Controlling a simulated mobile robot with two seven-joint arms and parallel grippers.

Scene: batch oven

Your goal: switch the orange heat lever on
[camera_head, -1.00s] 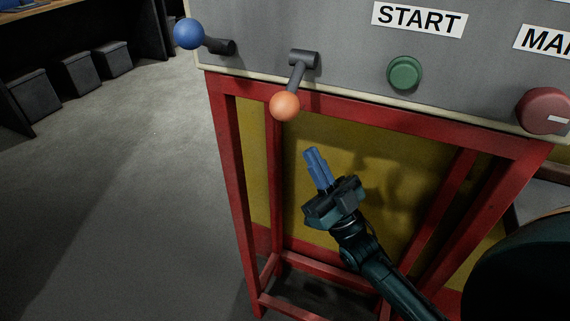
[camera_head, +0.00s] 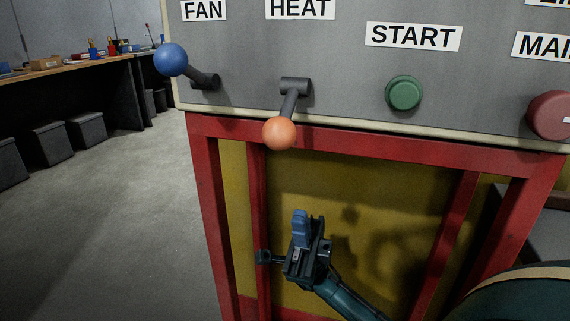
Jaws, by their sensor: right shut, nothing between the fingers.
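The orange heat lever (camera_head: 279,133) sits on the grey panel under the HEAT label (camera_head: 300,8). Its dark shaft points down and toward me, with the orange ball hanging at the panel's lower edge. My right gripper (camera_head: 300,216) is shut and empty, with its blue fingers pointing up. It is below the orange ball and a little to its right in the picture, apart from it. My left gripper is out of view.
The blue-ball lever (camera_head: 171,60) under the FAN label (camera_head: 203,10) is to the left. A green button (camera_head: 404,93) and a red knob (camera_head: 552,115) are to the right. A red frame (camera_head: 209,212) stands below the panel.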

